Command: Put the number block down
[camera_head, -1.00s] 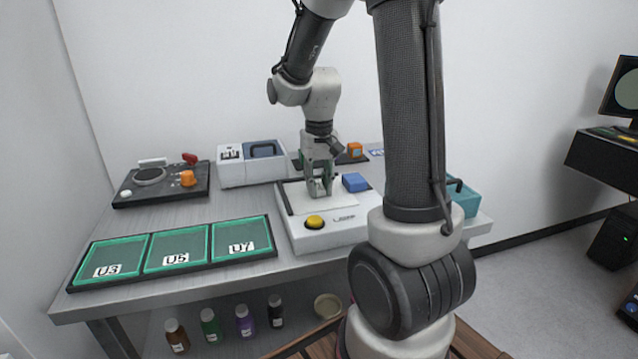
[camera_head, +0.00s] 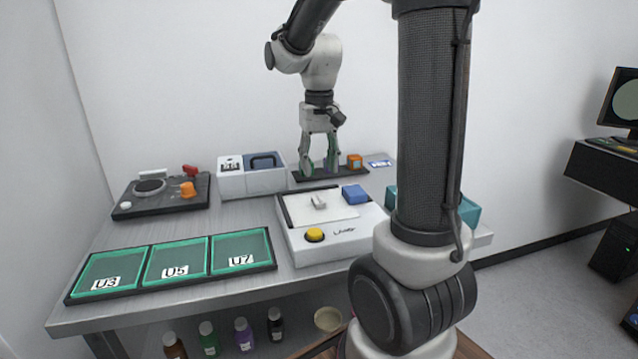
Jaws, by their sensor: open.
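A small light-grey block (camera_head: 318,202), which looks like the number block, lies on the white plate (camera_head: 335,214) on top of the white instrument (camera_head: 318,252). No number on it can be read at this size. My gripper (camera_head: 320,172) is open and empty, pointing down. Its fingers stand apart above the block in the picture, with a clear gap between fingertips and block. The fingers overlap a dark strip (camera_head: 349,172) behind the instrument.
The instrument carries a yellow button (camera_head: 314,235) and a blue block (camera_head: 354,194). Green trays marked U3 (camera_head: 106,271), U5 (camera_head: 176,259) and U7 (camera_head: 241,251) lie front left. A white box (camera_head: 232,184) and an orange block (camera_head: 354,161) stand behind. A teal container (camera_head: 469,212) is right.

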